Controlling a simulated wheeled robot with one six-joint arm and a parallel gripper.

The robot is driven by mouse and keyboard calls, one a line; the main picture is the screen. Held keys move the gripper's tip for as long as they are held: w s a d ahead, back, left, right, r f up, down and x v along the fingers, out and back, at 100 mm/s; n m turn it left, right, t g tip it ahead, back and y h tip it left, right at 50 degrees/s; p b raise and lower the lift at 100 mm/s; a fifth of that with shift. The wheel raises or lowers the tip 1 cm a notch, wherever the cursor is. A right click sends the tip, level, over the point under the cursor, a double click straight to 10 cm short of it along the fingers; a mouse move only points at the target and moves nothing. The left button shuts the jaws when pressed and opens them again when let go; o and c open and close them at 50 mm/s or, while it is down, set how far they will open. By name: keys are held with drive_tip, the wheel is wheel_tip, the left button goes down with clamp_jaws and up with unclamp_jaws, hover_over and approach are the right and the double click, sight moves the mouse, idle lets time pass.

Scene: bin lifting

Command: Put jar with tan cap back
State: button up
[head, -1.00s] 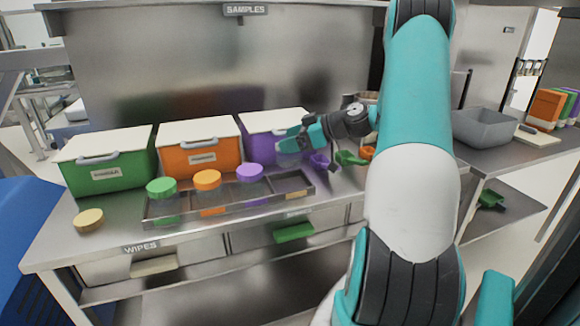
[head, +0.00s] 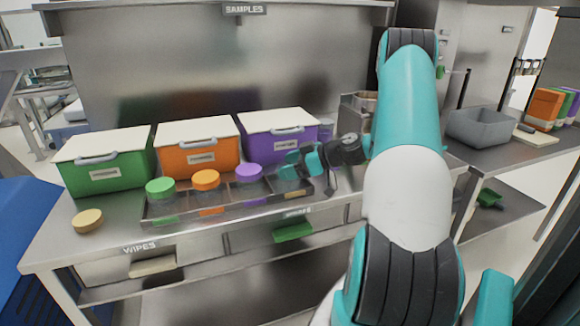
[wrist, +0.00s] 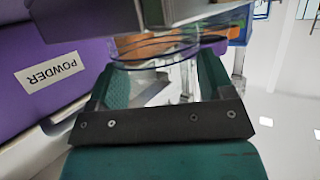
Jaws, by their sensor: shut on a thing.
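My gripper (head: 290,166) is shut on a clear, uncapped jar (head: 287,184), which is faint in the head view. The jar stands low at the right-end compartment of the metal rack (head: 228,206); whether it touches the floor of that compartment I cannot tell. In the wrist view my gripper (wrist: 160,68) has its two teal fingers on either side of the clear jar (wrist: 160,48). The tan cap (head: 88,221) lies flat on the counter at the far left, apart from the jar.
Jars with green (head: 160,187), orange (head: 206,179) and purple (head: 249,173) caps stand in the rack's other compartments. Green (head: 104,176), orange (head: 198,160) and purple (head: 281,147) bins stand behind. A grey tub (head: 480,127) is at right.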

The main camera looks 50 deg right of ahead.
drive_tip(key=shift+f, duration=0.35)
